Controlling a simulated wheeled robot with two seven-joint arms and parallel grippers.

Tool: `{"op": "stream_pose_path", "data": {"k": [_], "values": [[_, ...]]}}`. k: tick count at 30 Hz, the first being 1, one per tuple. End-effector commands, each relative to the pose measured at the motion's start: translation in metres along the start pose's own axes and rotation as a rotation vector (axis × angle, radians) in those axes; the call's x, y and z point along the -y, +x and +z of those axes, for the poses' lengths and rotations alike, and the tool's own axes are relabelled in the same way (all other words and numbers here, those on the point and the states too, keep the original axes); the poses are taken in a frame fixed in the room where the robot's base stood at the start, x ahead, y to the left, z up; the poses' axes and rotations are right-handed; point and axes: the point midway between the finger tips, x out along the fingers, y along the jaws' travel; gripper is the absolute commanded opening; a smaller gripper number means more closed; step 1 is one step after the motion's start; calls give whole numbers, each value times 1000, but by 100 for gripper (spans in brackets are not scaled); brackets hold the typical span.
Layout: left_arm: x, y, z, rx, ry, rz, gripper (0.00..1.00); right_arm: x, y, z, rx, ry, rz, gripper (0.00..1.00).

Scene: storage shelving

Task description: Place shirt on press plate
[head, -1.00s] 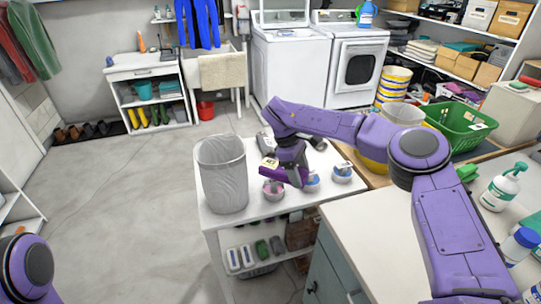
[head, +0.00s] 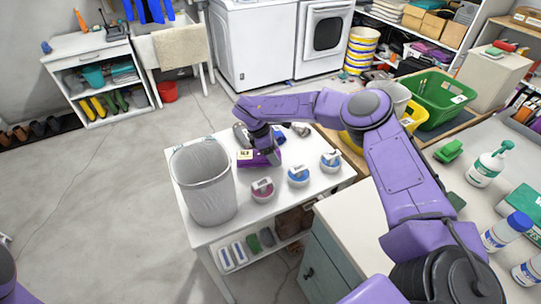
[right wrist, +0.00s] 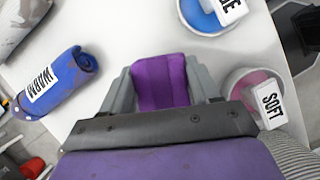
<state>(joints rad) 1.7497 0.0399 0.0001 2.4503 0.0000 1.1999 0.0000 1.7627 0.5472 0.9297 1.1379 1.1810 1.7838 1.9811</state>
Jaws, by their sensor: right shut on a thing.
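My right gripper (head: 266,152) is shut on a rolled purple shirt (head: 268,158) with a pale label, over the white table behind the round pots. In the right wrist view the purple shirt (right wrist: 160,82) sits between the two grey fingers. Whether it touches the table is unclear. A blue roll (right wrist: 58,80) labelled "WARM" lies left of it in that view. Three round labelled pots stand in a row: pink (head: 262,194), blue (head: 298,179) and another bluish one (head: 331,164). I cannot pick out a press plate with certainty. My left gripper is out of view.
A grey mesh bin (head: 205,185) stands on the table's left side, close to the shirt. A white-topped cabinet (head: 345,220) stands in front on the right. A green basket (head: 435,100) and bottles (head: 487,167) lie further right. Open floor is on the left.

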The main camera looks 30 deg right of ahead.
Motion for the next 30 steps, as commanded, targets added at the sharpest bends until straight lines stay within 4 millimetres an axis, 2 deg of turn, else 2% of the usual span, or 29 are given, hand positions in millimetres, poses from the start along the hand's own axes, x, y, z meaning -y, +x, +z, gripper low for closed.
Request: {"op": "stream_pose_path", "data": {"k": [5, 16, 17, 19, 27, 30], "values": [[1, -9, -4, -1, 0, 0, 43, 1, 24, -11, 1, -2, -1, 28], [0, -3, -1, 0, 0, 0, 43, 0, 31, -15, 0, -2, 1, 28], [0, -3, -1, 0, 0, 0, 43, 0, 30, -15, 0, -3, 1, 64], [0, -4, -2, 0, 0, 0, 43, 0, 29, -15, 0, -3, 1, 86], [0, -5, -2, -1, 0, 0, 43, 0, 28, -14, 0, -3, 1, 86], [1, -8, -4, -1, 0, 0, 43, 0, 23, -13, 0, -2, 2, 86]]}}
